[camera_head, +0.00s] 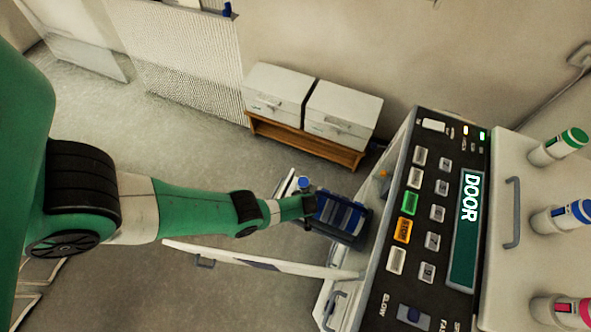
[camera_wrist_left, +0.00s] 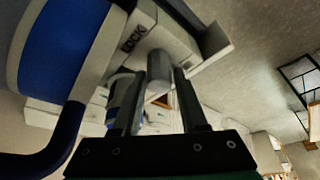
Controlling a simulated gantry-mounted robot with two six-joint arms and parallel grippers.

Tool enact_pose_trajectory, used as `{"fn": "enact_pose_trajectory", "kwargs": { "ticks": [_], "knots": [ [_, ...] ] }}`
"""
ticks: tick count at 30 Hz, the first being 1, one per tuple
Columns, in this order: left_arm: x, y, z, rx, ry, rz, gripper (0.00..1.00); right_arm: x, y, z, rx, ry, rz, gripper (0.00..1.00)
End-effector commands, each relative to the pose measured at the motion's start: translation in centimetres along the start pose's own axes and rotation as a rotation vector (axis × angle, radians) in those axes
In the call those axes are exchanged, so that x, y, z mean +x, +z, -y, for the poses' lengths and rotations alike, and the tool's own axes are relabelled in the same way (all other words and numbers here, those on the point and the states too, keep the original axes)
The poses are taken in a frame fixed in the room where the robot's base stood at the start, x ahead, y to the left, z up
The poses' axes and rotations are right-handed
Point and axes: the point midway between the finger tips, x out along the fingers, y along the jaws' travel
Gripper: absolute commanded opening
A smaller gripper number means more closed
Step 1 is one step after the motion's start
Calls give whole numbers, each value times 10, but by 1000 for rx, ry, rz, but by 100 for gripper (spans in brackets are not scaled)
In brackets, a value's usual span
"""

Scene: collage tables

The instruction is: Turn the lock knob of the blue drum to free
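The blue drum (camera_wrist_left: 62,45) fills the upper left of the left wrist view. In the head view, a blue, dark-framed body (camera_head: 341,216) that looks like the drum sits at the end of my left arm. The grey lock knob (camera_wrist_left: 160,70) stands out from a pale plate marked "LOCK" (camera_wrist_left: 137,38). My left gripper (camera_wrist_left: 162,78) has its two dark fingers apart, one on each side of the knob. I cannot tell whether either finger touches it. The knob is not clear in the head view. My right gripper is not in view.
A machine with a dark control panel (camera_head: 425,215), its display reading "DOOR", stands right of the drum. An open white door (camera_head: 262,262) extends below my arm. Bottles with green, blue and red caps stand at far right. Two white boxes (camera_head: 343,112) rest on a wooden bench.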

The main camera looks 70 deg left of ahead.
Motion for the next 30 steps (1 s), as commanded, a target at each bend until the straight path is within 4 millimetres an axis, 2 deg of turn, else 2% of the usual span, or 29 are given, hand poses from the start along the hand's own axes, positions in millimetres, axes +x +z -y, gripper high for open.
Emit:
{"fn": "enact_pose_trajectory", "kwargs": {
  "ticks": [1,3,11,14,17,27,30],
  "knots": [
    [0,0,0,0,0,0,54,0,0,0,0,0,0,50],
    [0,0,0,1,0,0,64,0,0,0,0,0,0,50],
    [-1,0,0,1,1,-1,64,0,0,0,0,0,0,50],
    [-7,-1,0,2,1,-1,64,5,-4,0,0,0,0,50],
    [-21,-3,-1,4,1,-1,64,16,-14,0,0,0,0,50],
    [-95,-4,0,4,1,-1,64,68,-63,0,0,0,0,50],
    [-109,-3,-1,3,1,-1,64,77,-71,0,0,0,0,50]
  ]
}}
